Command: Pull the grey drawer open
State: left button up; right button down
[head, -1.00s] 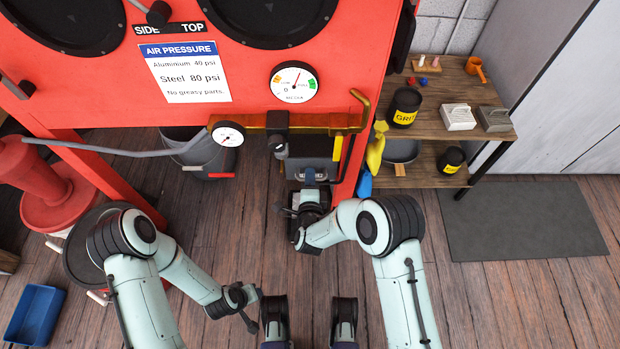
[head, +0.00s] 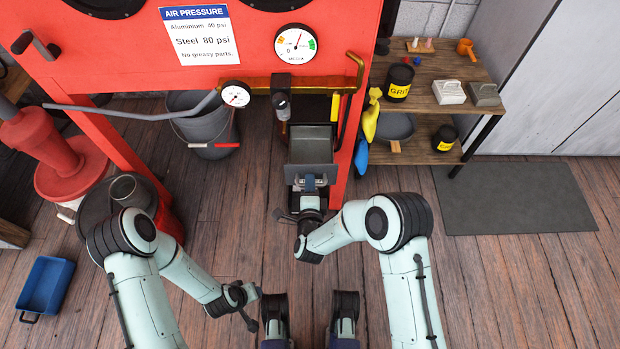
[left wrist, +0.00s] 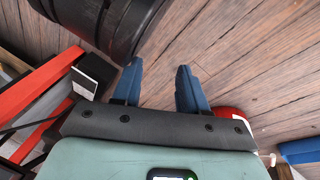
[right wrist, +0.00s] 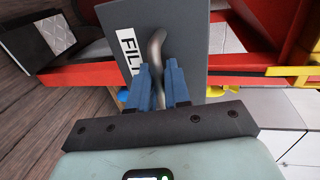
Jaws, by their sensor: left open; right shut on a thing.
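The grey drawer (head: 312,150) sits low under the red cabinet, between its legs, and sticks out toward me. Its grey front (right wrist: 205,40) fills the middle of the right wrist view, with a white label partly reading "FIL". The rest of the label is hidden. My right gripper (head: 311,182) is at this front. Its blue fingers (right wrist: 162,85) are shut on the curved metal handle (right wrist: 157,45). My left gripper (head: 246,298) is low, left of centre, well apart from the drawer. Its two blue fingers (left wrist: 158,88) are spread and empty above the wooden floor.
The red cabinet (head: 110,50) carries gauges and a brass pipe (head: 335,85). A grey bucket (head: 205,125) stands left of the drawer. A wooden shelf (head: 430,95) stands at right. A blue tray (head: 45,285) lies on the left floor. The floor before the drawer is clear.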

pick_arm(q)
jog(key=shift+w, duration=0.2)
pick_arm(e)
jog(key=shift+w, duration=0.15)
jog(key=c, duration=1.3)
grip_release()
pick_arm(q)
jog(key=r+p, duration=0.1)
jog(key=d+r, duration=0.1)
jog(key=r+p, duration=0.1)
jog(key=shift+s+d+r+p, duration=0.15)
jog(key=shift+d+r+p, duration=0.15)
jog(key=shift+d+r, duration=0.05)
pick_arm(e)
jog(key=v, duration=1.3)
jog(key=shift+r, duration=0.1)
